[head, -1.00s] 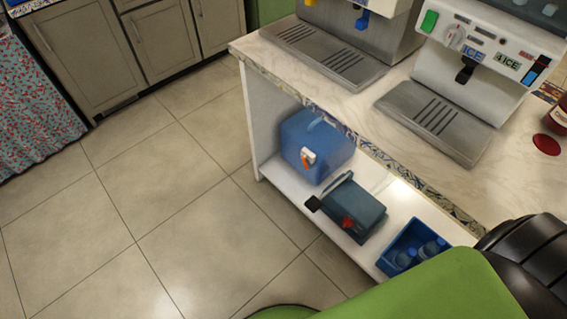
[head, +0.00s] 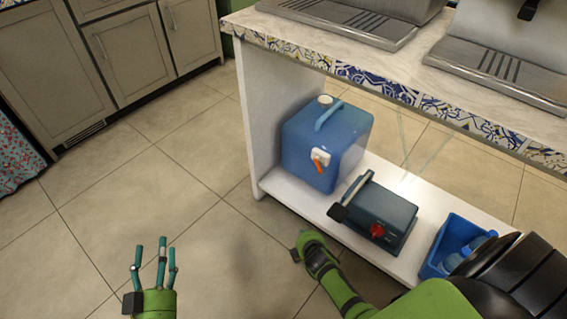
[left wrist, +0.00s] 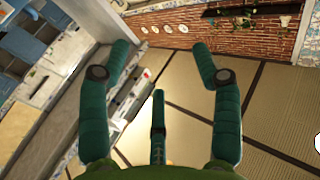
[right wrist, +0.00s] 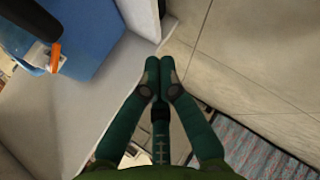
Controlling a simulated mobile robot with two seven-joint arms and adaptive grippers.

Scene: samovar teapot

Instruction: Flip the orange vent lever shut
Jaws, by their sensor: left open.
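The blue canister (head: 318,145) stands on the low white shelf, with a handle and cap on top. Its orange vent lever (head: 320,165) sits on a white plate on the front face and hangs slanting downward. In the right wrist view the lever (right wrist: 55,57) shows at the upper left, partly behind a dark shape. My right gripper (head: 297,254) is low, in front of the shelf, below and apart from the canister; its fingertips meet in the right wrist view (right wrist: 160,66). My left gripper (head: 152,255) is open and empty over the floor, far left of the canister.
A dark teal box with a red knob (head: 385,222) sits right of the canister, then a blue crate with bottles (head: 440,255). The tiled countertop (head: 400,85) overhangs the shelf (head: 283,193). The floor (head: 150,190) to the left is clear.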

